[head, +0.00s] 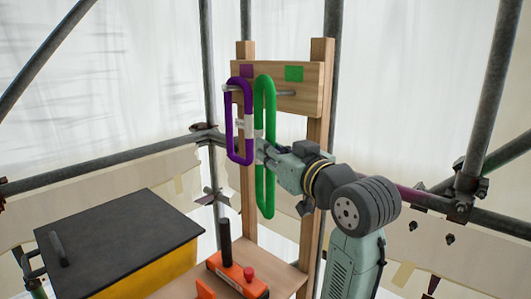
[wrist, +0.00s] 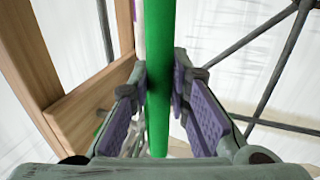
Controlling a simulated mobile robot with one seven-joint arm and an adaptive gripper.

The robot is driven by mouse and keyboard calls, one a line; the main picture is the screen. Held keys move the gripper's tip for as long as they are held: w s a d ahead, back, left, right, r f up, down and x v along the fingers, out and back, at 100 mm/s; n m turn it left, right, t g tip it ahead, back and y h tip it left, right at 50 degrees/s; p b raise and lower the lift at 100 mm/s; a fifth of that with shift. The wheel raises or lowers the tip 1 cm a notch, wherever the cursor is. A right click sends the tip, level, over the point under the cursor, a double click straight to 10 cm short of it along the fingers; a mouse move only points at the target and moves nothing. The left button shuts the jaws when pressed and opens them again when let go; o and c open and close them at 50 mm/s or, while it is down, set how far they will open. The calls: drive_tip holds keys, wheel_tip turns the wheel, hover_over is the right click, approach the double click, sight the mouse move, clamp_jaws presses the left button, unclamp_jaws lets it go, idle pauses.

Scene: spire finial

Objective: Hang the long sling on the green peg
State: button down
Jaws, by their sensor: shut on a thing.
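The long green sling (head: 270,185) is a tall upright closed loop in front of the wooden rack. My gripper (head: 262,151) is shut on one side of it, around mid-height. In the wrist view the green sling (wrist: 158,90) runs upright between the finger pads of my gripper (wrist: 160,88). The green peg (head: 286,93) is a grey rod below a green patch (head: 294,73) on the rack's board. The sling's upper part is level with the peg, close to its left end. I cannot tell whether the peg passes through the loop.
A shorter purple sling (head: 249,145) hangs at the left peg (head: 228,88), below a purple patch (head: 247,71), close beside the green sling. The rack's board (head: 315,97) spans two wooden posts. A black-topped yellow box (head: 120,240) and an orange tool (head: 238,275) stand below. Scaffold tubes surround the rack.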

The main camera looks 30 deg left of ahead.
drive_tip(key=w+f, duration=0.1)
drive_tip(key=w, duration=0.5)
drive_tip(key=shift+d, duration=0.45)
drive_tip(key=shift+w+f, duration=0.1)
drive_tip(key=shift+w, duration=0.05)
idle(0.6)
